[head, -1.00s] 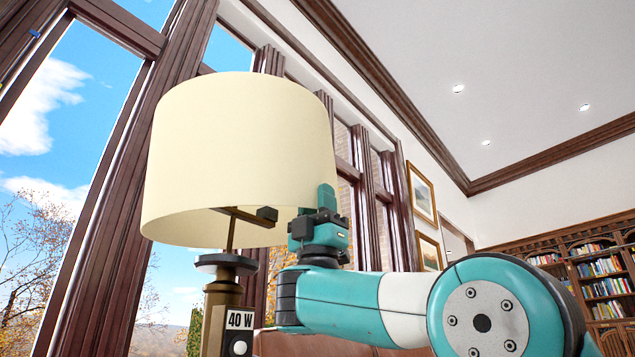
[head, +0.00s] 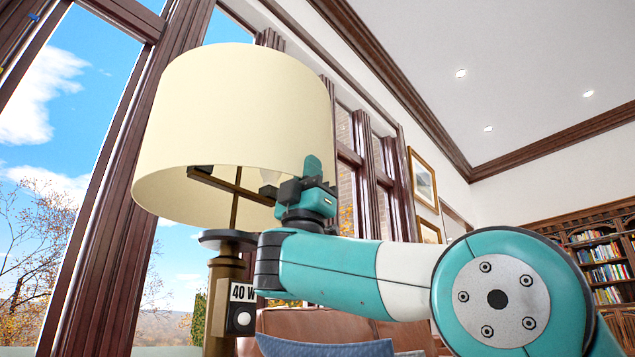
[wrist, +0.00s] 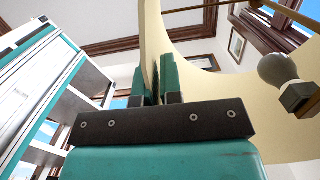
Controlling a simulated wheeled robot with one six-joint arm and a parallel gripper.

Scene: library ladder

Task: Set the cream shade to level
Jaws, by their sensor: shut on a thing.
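The cream shade (head: 240,105) sits on the lamp post at the left of the head view. I see its open underside, with a dark cross bar (head: 222,184) and thin rod inside; whether it is level I cannot tell from this low angle. My gripper (head: 318,178) is at its lower right rim. In the wrist view the shade's thin wall (wrist: 155,45) runs down between the two teal fingers (wrist: 155,85), which are shut on it. A grey bulb (wrist: 276,69) on a dark socket shows inside the shade. The rim between the fingers is mostly hidden in the head view.
The brass lamp post (head: 222,285) has a dark round collar (head: 228,238) and a "40 W" plate (head: 240,292). A brown leather seat (head: 330,325) with a blue cushion (head: 320,346) is below. Tall windows are behind left; bookshelves (head: 600,260) stand far right.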

